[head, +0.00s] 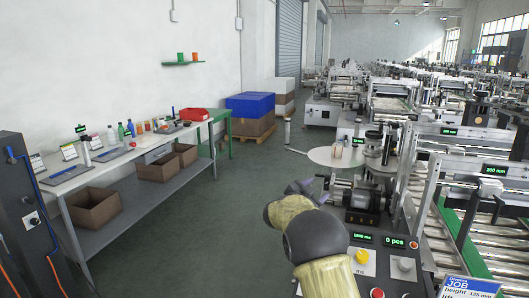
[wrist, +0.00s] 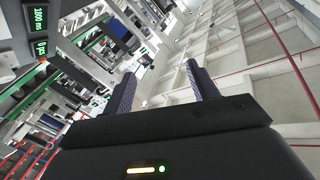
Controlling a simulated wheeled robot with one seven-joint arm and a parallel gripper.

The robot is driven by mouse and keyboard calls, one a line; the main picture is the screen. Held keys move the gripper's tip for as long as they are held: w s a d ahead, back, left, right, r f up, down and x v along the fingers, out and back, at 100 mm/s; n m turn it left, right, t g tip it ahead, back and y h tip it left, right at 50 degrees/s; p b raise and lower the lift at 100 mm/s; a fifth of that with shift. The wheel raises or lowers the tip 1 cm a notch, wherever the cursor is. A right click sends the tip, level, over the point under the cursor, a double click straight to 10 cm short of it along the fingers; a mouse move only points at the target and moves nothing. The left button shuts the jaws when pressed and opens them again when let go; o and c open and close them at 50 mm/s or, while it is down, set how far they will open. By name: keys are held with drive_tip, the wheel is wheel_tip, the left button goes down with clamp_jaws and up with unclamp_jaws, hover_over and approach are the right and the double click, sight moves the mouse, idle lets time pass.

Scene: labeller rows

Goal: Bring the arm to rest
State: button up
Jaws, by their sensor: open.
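My arm, with yellowish links and a dark joint, reaches up from the bottom of the head view beside a labelling machine's control panel (head: 375,262). In the head view my gripper is mostly hidden behind the arm, with only a dark part showing near the arm's far end. In the wrist view my gripper (wrist: 163,92) shows two dark fingers spread apart with nothing between them. The wrist camera is tilted, looking toward the ceiling and the machine rows.
A labelling machine with a round pale disc (head: 336,157) stands just beyond my arm. A roller conveyor (head: 470,245) is at right. A workbench (head: 75,172) with bottles and a red bin (head: 194,114) runs along the left wall. The green floor (head: 215,235) between is clear.

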drive_tip(key=s+f+n+g+y, duration=0.3)
drive_tip(key=s+n, duration=0.1)
drive_tip(key=s, duration=1)
drive_tip(key=s+a+f+n+g+y+p, duration=0.1)
drive_tip(key=s+f+n+g+y, duration=0.3)
drive_tip(key=s, duration=1.1)
drive_tip(key=s+f+n+g+y+p, duration=0.1)
drive_tip(key=s+f+n+g+y, duration=0.2)
drive_tip(key=s, duration=1.2)
drive_tip(key=f+n+y, duration=0.1)
drive_tip(key=n, duration=0.1)
drive_tip(key=shift+s+a+f+n+g, duration=0.2)
drive_tip(key=shift+a+f+n+g, duration=0.1)
drive_tip(key=shift+n, duration=0.1)
